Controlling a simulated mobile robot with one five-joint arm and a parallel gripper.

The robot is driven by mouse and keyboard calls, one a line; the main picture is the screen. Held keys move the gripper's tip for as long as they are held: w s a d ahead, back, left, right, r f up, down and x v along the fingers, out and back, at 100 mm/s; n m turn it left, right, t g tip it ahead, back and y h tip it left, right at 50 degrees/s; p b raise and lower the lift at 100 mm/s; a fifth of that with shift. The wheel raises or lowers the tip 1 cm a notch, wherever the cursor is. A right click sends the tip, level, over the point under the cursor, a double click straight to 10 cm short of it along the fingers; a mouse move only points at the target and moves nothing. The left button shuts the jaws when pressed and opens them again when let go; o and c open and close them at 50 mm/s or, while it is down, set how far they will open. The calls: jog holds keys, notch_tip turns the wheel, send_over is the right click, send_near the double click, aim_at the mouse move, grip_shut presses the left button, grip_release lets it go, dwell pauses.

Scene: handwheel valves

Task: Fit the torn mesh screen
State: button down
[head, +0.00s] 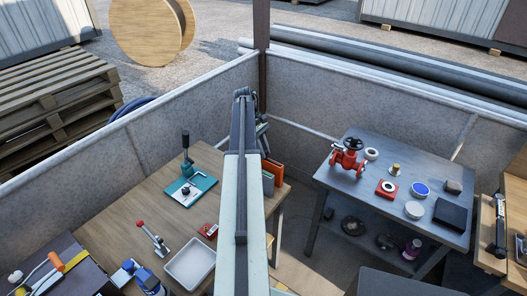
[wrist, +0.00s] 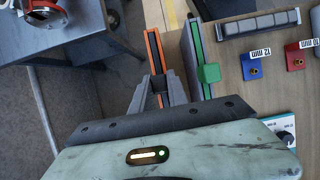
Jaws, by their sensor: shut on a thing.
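In the wrist view my gripper (wrist: 160,92) is shut on a narrow upright panel with an orange edge and dark middle (wrist: 154,50). A green-edged panel with a green tab (wrist: 209,73) stands just right of it, apart from the fingers. In the head view an orange panel (head: 275,171) shows at the wooden bench's right edge, partly behind my arm; my fingertips are hidden there. The red handwheel valve (head: 347,157) stands on the grey metal table (head: 342,181). I cannot make out a torn mesh on any piece.
The wooden bench (head: 110,215) holds a teal-based press (head: 190,188), a red-handled clamp (head: 152,238) and a white tray (head: 190,263). On the metal table lie a blue disc (head: 421,188), a red square block (head: 387,188) and a dark box (head: 453,214). Low walls enclose the area.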

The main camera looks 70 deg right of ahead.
jog(key=c, duration=1.2)
grip_release()
jog(key=p+v, duration=0.7)
jog(key=shift+r, duration=0.35)
jog(key=shift+w, duration=0.15)
